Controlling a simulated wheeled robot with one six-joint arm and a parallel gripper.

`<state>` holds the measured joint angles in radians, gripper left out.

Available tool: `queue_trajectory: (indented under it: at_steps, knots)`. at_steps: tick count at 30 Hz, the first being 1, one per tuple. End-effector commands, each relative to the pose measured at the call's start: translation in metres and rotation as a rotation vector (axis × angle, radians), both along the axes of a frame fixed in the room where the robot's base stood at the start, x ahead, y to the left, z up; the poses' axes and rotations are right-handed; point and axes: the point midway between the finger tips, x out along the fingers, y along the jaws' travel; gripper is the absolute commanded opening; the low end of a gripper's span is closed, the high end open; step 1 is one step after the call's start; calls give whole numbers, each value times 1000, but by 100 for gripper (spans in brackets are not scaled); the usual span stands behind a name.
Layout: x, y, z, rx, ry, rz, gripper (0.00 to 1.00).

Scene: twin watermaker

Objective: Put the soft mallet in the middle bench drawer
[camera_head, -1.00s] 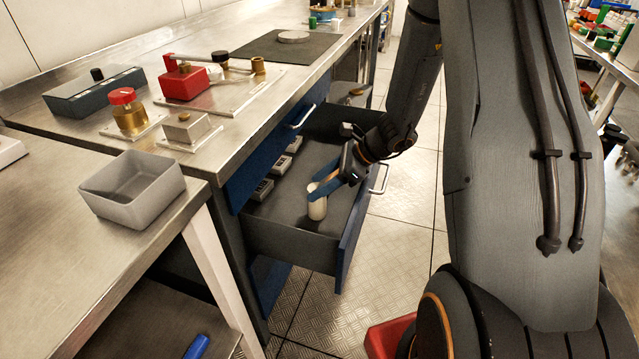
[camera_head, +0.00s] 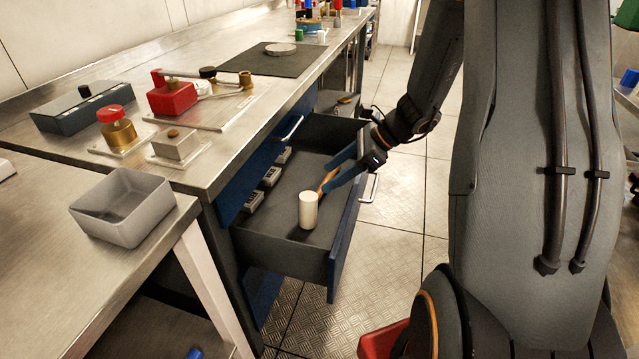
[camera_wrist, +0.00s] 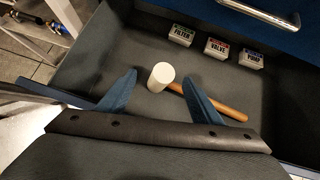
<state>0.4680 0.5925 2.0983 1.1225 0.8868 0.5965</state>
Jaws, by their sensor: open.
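The soft mallet has a white cylindrical head (camera_head: 308,210) and a wooden handle (camera_wrist: 229,108). In the wrist view my gripper (camera_wrist: 160,95) shows a finger to either side of the white head (camera_wrist: 161,76), and the handle runs to the right past the right finger. No finger is seen clamping the mallet.
Several small labelled boxes (camera_wrist: 218,48) sit along the drawer's back wall. A closed blue drawer front with a handle (camera_head: 291,129) is above. A grey bin (camera_head: 123,206) stands on the near bench. The drawer floor around the mallet is mostly clear.

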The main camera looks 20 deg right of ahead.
Motion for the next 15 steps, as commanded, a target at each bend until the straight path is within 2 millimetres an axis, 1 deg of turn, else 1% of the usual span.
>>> queue_trajectory:
  at_steps: [1, 6, 8, 10, 11, 14, 15]
  knots:
    - [-2, -6, 6, -1, -1, -3, 59]
    - [-7, -15, 17, -1, -1, 0, 59]
    - [-10, -15, 20, -10, -4, 15, 59]
    - [-18, -10, 25, -40, -16, 69, 59]
    - [-25, -6, 27, -61, -25, 107, 59]
    - [-55, 8, 39, -168, -71, 301, 59]
    - [-71, 13, 44, -222, -96, 402, 59]
